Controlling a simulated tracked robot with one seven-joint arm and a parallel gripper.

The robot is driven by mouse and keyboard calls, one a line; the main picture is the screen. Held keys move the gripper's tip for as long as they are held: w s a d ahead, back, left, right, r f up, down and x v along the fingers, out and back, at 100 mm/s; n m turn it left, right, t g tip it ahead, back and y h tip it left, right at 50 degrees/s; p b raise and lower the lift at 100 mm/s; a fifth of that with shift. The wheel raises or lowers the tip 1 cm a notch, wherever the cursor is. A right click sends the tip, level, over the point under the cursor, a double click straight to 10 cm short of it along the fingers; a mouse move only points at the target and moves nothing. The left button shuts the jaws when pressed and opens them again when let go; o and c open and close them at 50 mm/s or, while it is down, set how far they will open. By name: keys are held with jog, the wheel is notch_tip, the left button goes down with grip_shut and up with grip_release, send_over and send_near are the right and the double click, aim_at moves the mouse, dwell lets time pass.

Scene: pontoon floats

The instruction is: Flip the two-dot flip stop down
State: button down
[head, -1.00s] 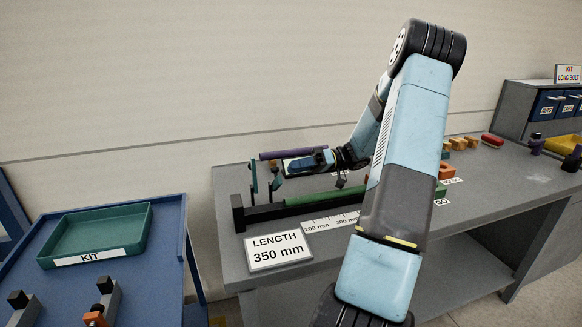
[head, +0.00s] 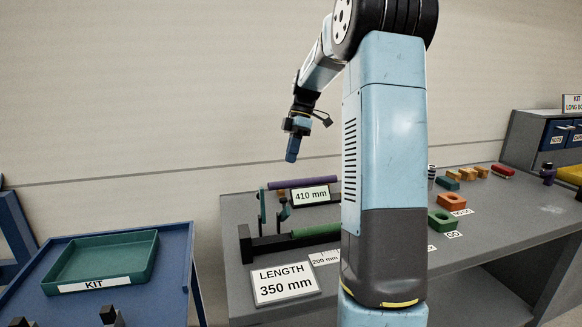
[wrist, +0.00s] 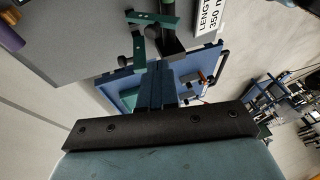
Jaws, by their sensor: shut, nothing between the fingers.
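Two dark green flip stops stand at the left end of the measuring rail (head: 268,243): a left one (head: 262,207) and a right one (head: 284,211). In the head view both look raised, and their dots are too small to read. The wrist view shows green stop plates, one across the top (wrist: 152,19) and one nearer the fingers (wrist: 138,48); I cannot tell which has two dots. My gripper (head: 292,156) is shut and empty, pointing down in the air above and apart from the stops. Its fingers also show in the wrist view (wrist: 156,82).
A green bar (head: 316,231) lies along the rail, with a purple bar (head: 302,183) and a 410 mm card (head: 310,195) behind. A LENGTH 350 mm card (head: 284,283) stands in front. The blue cart with a green KIT tray (head: 105,262) is at left.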

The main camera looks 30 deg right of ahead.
send_near(285, 207)
jog(key=w+x, duration=0.1)
jog(key=x, duration=0.4)
jog(key=shift+s+f, duration=0.25)
jog(key=shift+f, duration=0.5)
jog(key=shift+d, duration=0.1)
